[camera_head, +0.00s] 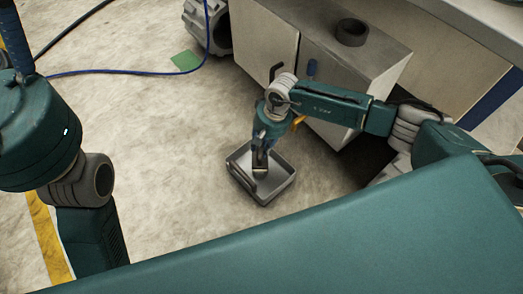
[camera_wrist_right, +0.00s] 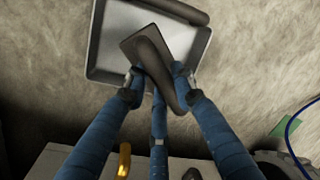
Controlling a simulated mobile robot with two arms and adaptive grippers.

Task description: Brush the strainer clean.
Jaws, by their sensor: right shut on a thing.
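My right gripper (camera_head: 262,151) points down over a shallow grey tray (camera_head: 285,184) on the floor. In the right wrist view its blue fingers (camera_wrist_right: 159,83) are shut on the dark curved handle of a flat, dark rectangular tool (camera_wrist_right: 135,38), seemingly the brush. The tool is over or in the tray (camera_wrist_right: 97,62); I cannot tell whether it touches the bottom. A dark rounded bar (camera_wrist_right: 178,9) lies along one side of the tray and also shows in the head view (camera_head: 241,176). No separate strainer can be made out. My left gripper is out of view.
A pale cabinet (camera_head: 266,35) with dark and blue handles stands behind the tray, with a dark ring (camera_head: 351,32) on top. A blue cable (camera_head: 120,72) and a green patch (camera_head: 186,61) lie on the floor. Bare floor is free left of the tray.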

